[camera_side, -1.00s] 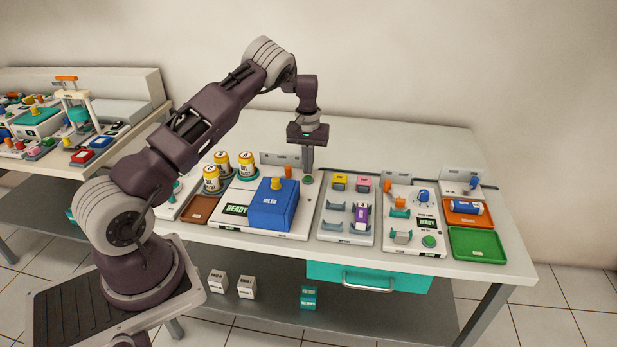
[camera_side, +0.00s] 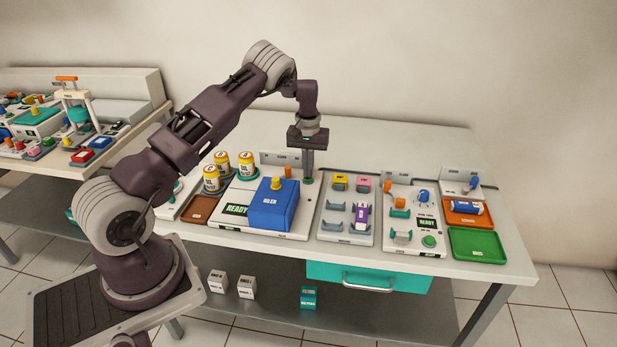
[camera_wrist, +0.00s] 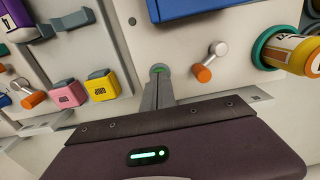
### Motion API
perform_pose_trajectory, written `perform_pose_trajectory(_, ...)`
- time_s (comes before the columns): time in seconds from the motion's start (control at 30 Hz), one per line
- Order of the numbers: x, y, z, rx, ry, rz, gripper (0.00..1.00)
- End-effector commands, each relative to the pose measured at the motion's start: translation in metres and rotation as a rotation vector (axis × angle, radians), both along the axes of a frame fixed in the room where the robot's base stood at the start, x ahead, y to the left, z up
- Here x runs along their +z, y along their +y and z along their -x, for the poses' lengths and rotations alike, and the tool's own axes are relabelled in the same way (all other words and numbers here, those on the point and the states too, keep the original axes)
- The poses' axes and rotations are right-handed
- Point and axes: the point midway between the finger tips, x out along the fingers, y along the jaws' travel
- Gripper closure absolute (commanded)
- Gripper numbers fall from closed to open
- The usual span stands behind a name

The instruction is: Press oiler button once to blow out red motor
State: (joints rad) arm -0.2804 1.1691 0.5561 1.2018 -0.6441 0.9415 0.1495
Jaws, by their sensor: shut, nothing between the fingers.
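The blue oiler box (camera_side: 272,208) with a yellow knob stands on a white panel whose display (camera_side: 237,209) reads READY. A small round green button (camera_wrist: 158,69) is on the same panel, behind and right of the box. My gripper (camera_side: 308,177) points straight down with its fingers together and empty, its tips at the button. The wrist view shows the fingertips (camera_wrist: 159,80) over the button's near edge; I cannot tell whether it is pressed in.
Yellow-topped cans (camera_side: 222,160) stand left of the oiler. To the right are a rack with yellow, pink and purple pieces (camera_side: 361,215), a second panel with a green button (camera_side: 429,241), and orange and green trays (camera_side: 478,245). Space above the bench is clear.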

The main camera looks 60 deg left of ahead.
Motion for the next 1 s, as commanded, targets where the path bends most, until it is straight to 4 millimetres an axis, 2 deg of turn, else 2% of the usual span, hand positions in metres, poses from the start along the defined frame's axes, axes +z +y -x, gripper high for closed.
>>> perform_pose_trajectory(0.5, -0.006, 0.0, 0.0, 0.0, 0.0, 0.001, 1.0)
perform_pose_trajectory(1.0, 0.044, 0.0, 0.0, 0.0, -0.001, 0.0, 1.0)
